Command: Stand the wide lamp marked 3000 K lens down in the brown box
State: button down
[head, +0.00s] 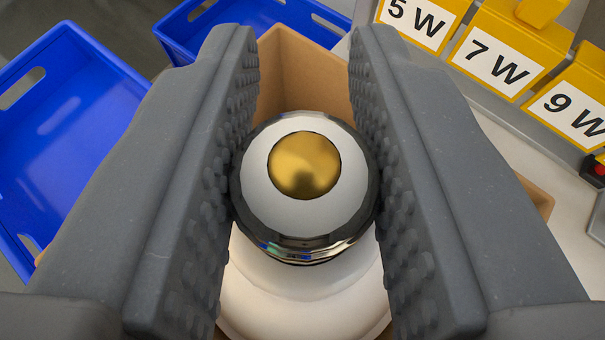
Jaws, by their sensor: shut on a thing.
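The lamp (300,290) shows a white body below and a shiny metal base with a gold tip facing up at the camera. My gripper (303,190) is shut on the lamp's metal base, one studded finger on each side. The lamp points lens down, away from me. The brown box (300,70) is behind and below the lamp; its cardboard walls show between and beside the fingers. Whether the lamp touches the box floor is hidden. No 3000 K mark shows on the lamp.
A blue crate (75,120) stands at the left and another blue crate (240,15) at the top. Yellow holders labelled 5 W, 7 W (495,68) and 9 W stand at the upper right. A red button (598,168) is at the right edge.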

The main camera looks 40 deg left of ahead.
jog(key=shift+f+b, duration=1.1)
jog(key=shift+f, duration=0.8)
jog(key=shift+f, duration=0.35)
jog(key=shift+f, duration=0.25)
jog(key=c, duration=1.2)
grip_release()
jog(key=shift+f, duration=0.1)
